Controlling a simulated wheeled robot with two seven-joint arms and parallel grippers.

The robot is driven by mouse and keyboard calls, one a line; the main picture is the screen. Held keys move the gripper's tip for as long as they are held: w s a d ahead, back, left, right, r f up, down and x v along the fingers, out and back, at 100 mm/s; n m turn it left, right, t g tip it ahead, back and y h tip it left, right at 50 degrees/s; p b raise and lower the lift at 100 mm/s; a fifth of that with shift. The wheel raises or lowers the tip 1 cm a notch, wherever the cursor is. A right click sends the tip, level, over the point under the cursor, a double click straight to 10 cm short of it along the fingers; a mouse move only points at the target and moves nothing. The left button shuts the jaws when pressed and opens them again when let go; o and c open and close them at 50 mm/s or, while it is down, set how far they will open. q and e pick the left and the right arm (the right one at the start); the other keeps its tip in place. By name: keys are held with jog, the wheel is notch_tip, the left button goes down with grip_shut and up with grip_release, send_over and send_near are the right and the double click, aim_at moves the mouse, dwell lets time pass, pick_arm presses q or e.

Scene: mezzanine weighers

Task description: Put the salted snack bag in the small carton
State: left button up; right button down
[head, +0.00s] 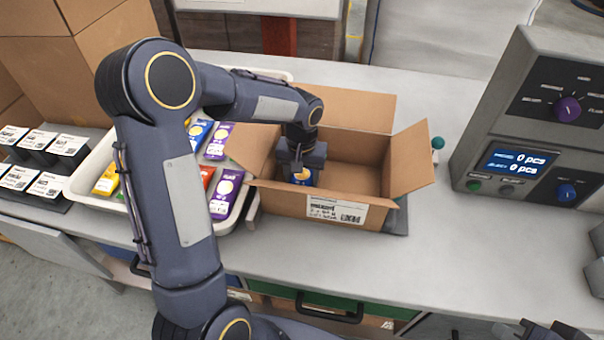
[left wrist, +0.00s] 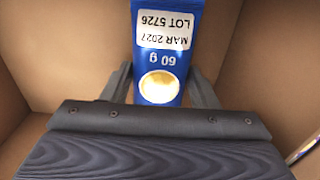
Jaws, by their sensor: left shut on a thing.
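The small carton (head: 335,205) stands open on the bench, its flaps folded outward and a printed label on its front. My left gripper (head: 301,172) reaches down into the left part of the carton. It is shut on a blue snack bag (head: 304,178), held upright inside the carton walls. In the left wrist view the bag (left wrist: 160,60) shows a 60 g mark and a date label between the fingers (left wrist: 160,88). Whether the bag touches the carton floor is hidden. My right gripper (head: 545,330) shows only partly at the bottom right edge.
A white tray (head: 92,200) of several coloured snack bags lies left of the carton, partly behind my left arm. A weigher console (head: 540,120) stands at the right. Small black-and-white boxes (head: 48,186) sit at far left. The bench between carton and console is mostly clear.

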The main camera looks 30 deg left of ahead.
aim_at(302, 175)
pick_arm(q)
jog(key=shift+f, duration=0.1)
jog(key=o, duration=1)
jog(key=shift+r, duration=0.65)
notch_tip(302, 175, up, 11)
